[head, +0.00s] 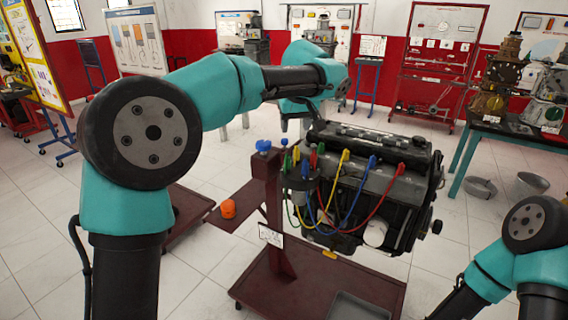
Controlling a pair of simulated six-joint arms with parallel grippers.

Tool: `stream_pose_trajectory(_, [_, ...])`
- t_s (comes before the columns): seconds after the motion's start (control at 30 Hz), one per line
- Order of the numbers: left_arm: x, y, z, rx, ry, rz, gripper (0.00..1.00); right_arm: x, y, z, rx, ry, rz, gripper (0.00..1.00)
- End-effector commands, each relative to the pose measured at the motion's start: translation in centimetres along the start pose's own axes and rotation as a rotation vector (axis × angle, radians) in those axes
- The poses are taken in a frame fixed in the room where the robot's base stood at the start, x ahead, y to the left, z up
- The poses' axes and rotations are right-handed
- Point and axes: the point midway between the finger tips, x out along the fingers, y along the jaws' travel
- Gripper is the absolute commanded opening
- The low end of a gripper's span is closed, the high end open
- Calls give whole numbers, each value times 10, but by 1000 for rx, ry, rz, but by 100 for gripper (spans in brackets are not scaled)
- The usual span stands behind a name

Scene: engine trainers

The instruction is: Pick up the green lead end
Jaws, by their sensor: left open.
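The engine (385,150) on its stand carries colored leads running from a dark distributor cap (303,183). My left gripper (299,120) is open above the distributor, pointing down near the back left of the engine, and appears empty. The wrist hides part of it. My right arm is at the lower right, but its gripper is out of view.
The dark red stand (268,205) has a side shelf with an orange object (228,209). A grey tray (357,307) lies on its base. A table (515,130) with other engine parts stands at the right. Tiled floor around the stand is mostly clear.

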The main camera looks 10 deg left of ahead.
Motion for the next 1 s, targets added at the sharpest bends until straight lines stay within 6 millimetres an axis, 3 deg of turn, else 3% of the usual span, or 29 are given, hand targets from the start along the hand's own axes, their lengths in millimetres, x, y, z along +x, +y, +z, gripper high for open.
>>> stream_pose_trajectory(0.1, [-8, -5, -5, -4, 20, -10, 54, 0, 0, 0, 0, 0, 0, 43])
stream_pose_trajectory(0.47, [-1, -4, -5, -2, 18, -9, 54, 0, 0, 0, 0, 0, 0, 43])
stream_pose_trajectory(1.0, [84, -5, -6, -2, 16, -10, 54, 0, 0, 0, 0, 0, 0, 43])
